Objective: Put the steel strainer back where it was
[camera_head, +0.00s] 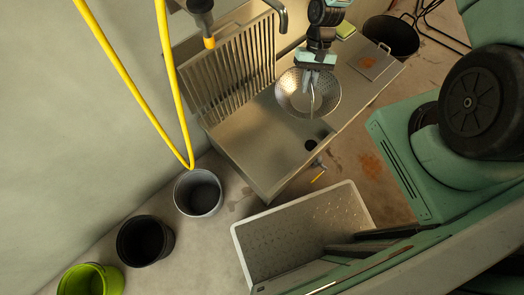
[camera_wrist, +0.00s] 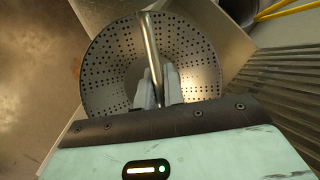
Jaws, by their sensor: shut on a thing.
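The steel strainer (camera_head: 293,98) is a round, perforated metal bowl with a bar-like handle. In the head view it is over the right part of the steel sink unit. My gripper (camera_head: 313,79) is above it, fingers pointing down at its handle. In the wrist view the strainer (camera_wrist: 190,50) fills the upper middle, and the fingers of my gripper (camera_wrist: 158,85) are shut on its handle. I cannot tell whether the strainer touches the steel surface below.
The steel sink unit (camera_head: 245,145) has a ribbed rack (camera_head: 230,70) at its back left and a dark drain hole. A grey lid-like plate (camera_head: 374,62) lies at right. A white perforated crate (camera_head: 240,245) and buckets (camera_head: 145,240) stand on the floor. A yellow hose (camera_head: 120,70) hangs at left.

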